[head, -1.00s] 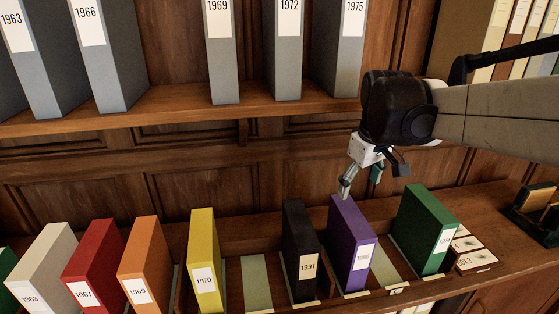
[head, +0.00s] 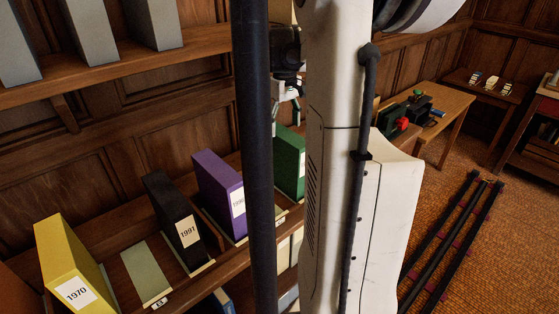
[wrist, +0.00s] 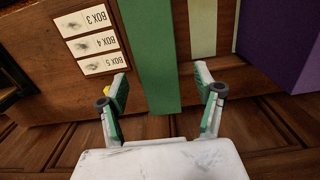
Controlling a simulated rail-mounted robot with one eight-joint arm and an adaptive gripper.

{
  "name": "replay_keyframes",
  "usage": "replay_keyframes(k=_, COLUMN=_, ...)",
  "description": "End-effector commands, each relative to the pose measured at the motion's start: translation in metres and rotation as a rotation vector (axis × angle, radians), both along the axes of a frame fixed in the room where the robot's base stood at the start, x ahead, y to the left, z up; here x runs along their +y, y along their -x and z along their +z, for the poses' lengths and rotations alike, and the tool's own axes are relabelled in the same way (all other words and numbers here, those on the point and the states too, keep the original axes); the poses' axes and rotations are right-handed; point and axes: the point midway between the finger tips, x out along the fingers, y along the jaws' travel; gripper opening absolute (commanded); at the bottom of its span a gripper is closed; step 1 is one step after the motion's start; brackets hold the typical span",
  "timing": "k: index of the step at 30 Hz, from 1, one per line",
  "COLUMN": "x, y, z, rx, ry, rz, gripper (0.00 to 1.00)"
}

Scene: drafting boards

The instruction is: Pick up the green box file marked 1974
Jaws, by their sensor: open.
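The green box file (head: 289,162) stands upright on the lower shelf, right of the purple file, partly hidden behind my arm in the head view. Its label does not show now. In the wrist view the green file (wrist: 152,60) runs down from the top edge, with its near end between the lines of my two fingers. My gripper (wrist: 163,92) is open and empty, one finger to each side of the file with gaps. In the head view my gripper (head: 286,112) hangs just above the green file. I cannot tell whether the fingertips reach below its top.
The purple file (head: 219,190), black file (head: 172,220) marked 1991 and yellow file (head: 68,260) marked 1970 stand to the left. An empty pale slot (wrist: 201,28) lies between green and purple. Box cards (wrist: 90,43) lie beside the green file.

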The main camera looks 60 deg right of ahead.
Motion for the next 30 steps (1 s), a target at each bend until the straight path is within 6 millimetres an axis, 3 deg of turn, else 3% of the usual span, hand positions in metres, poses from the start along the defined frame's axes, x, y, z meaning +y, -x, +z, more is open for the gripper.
replay_keyframes(k=4, x=0.0, y=0.0, z=-0.024, rx=0.0, ry=0.0, rz=0.001, gripper=0.66)
replay_keyframes(k=14, x=-0.001, y=0.001, z=-0.047, rx=0.0, ry=0.0, rz=0.001, gripper=0.66)
replay_keyframes(k=22, x=-0.003, y=0.003, z=-0.082, rx=-0.001, ry=0.0, rz=0.001, gripper=0.66)
replay_keyframes(k=30, x=-0.003, y=0.003, z=-0.091, rx=-0.001, ry=0.0, rz=0.001, gripper=0.66)
